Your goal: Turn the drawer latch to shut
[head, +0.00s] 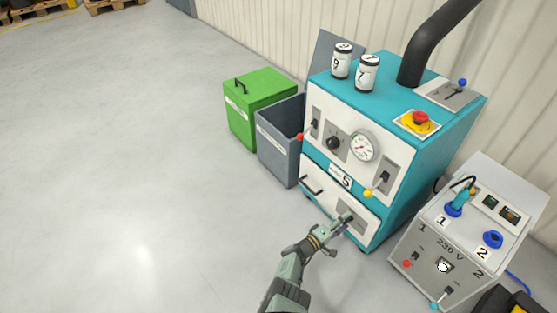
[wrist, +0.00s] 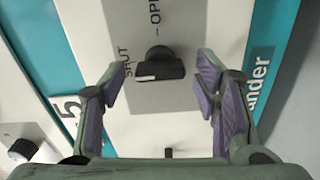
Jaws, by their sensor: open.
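The drawer latch (wrist: 160,66) is a black bar knob on a grey plate, seen in the wrist view. Its bar lies roughly crosswise, with a white mark at its left end on the side of the SHUT label (wrist: 122,62). The OPEN label (wrist: 155,14) is above the knob. My gripper (wrist: 162,80) is open, with one purple-padded finger on each side of the latch and visible gaps to it.
The drawer handle (head: 311,185) is left of my gripper on the teal machine (head: 415,175). A grey 230 V box (head: 450,250) stands close on the right. A grey bin (head: 275,145) and a green bin (head: 258,105) stand left. The floor at left is clear.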

